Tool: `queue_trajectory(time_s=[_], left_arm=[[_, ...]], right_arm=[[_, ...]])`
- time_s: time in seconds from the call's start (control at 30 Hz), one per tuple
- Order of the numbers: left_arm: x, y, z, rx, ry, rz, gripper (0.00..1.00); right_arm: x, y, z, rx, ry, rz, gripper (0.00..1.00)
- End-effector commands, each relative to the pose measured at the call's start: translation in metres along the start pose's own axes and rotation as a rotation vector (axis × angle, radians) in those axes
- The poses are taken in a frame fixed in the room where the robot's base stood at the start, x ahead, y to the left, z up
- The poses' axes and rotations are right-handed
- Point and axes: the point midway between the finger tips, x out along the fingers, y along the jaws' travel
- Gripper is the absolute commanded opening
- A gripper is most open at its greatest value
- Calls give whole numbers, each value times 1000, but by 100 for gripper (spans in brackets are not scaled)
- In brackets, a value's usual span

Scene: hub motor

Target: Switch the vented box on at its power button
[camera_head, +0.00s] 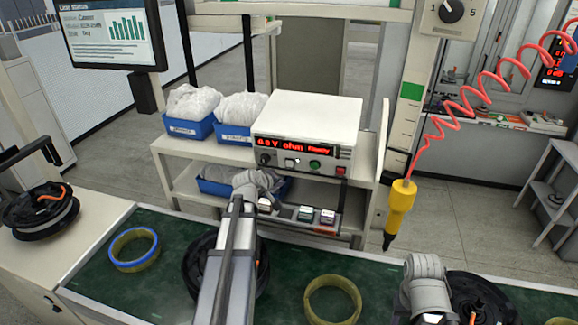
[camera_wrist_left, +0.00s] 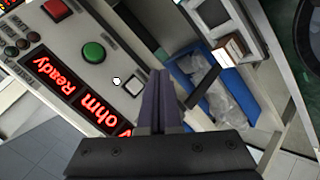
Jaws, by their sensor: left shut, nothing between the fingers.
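A white box (camera_head: 310,115) with a lit red display reading "ohm Ready" stands on the shelf. I cannot make out vents on it, so I cannot tell surely that it is the vented box. Its front has a green round button (camera_head: 315,165) and a white square button (camera_head: 291,162). In the left wrist view the green button (camera_wrist_left: 93,52) and the white square button (camera_wrist_left: 134,85) show large. My left gripper (camera_wrist_left: 162,74) is shut and empty, its tips beside the white button in that view; contact cannot be told. In the head view its fingers are hard to make out. My right gripper is not in view.
Blue bins (camera_head: 188,128) with white bags stand left of the box. A small strip of push buttons (camera_head: 305,213) is below it. A yellow screwdriver (camera_head: 400,205) hangs on a red coiled cord at the right. Rings and black hubs lie on the green belt (camera_head: 290,270).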

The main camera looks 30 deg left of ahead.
Motion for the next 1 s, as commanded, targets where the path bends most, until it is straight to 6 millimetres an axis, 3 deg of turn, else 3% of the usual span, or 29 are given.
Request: queue_trajectory(time_s=[0.53,1.0], left_arm=[[-38,-28,28,-1,0,0,0],[-39,-28,29,0,-1,0,0]], right_arm=[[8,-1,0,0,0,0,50],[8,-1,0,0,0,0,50]])
